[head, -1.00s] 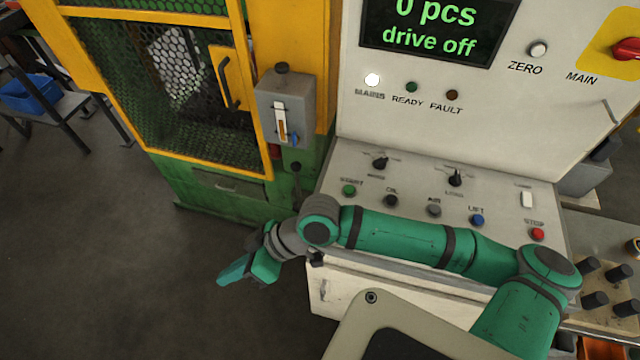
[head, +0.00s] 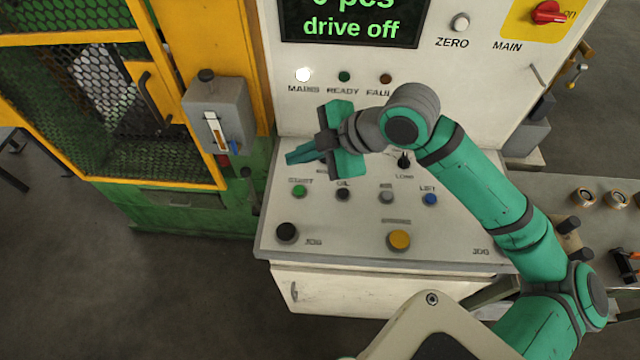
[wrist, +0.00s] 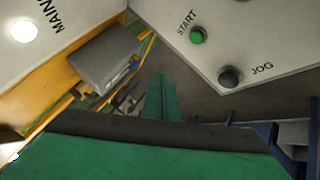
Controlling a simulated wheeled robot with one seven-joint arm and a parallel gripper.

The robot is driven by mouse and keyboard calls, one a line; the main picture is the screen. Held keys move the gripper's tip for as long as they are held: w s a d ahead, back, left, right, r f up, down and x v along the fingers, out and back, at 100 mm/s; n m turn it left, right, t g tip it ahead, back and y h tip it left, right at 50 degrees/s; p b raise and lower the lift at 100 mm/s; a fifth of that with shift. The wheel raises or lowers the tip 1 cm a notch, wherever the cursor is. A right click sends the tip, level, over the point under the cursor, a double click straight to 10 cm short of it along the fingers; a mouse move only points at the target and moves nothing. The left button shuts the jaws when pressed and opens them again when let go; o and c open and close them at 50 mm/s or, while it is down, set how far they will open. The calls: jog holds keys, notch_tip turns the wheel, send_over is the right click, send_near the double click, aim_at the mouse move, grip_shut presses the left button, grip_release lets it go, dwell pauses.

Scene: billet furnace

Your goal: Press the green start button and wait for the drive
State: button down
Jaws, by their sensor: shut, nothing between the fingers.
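The green start button (head: 299,191) sits at the left of the sloped control panel (head: 330,225), under the label START. It also shows in the wrist view (wrist: 198,36), above and to the right of my fingers. My gripper (head: 290,157) is shut and empty; its fingertips point left, above the panel and apart from the button. The closed fingers also show in the wrist view (wrist: 160,85). The display (head: 350,22) reads "drive off". The MAINS lamp (head: 303,74) is lit white; the READY lamp (head: 344,76) is dark green and unlit.
Beside the start button are the OIL button (head: 343,194), a black JOG button (head: 287,233) and a yellow button (head: 399,240). A grey lever box (head: 216,115) stands on the yellow-framed machine at left. The floor at lower left is clear.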

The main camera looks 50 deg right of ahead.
jog(key=shift+s+d+r, duration=0.1)
jog(key=shift+d+r, duration=0.05)
jog(key=shift+d, duration=0.1)
send_over(302, 191)
jog(key=f, duration=0.7)
jog(key=shift+s+d+f, duration=0.25)
jog(key=shift+s+f, duration=0.05)
jog(key=shift+a+f, duration=0.1)
jog(key=shift+f, duration=0.5)
jog(key=shift+w, duration=0.1)
jog(key=shift+w, duration=0.2)
jog(key=shift+a, duration=0.15)
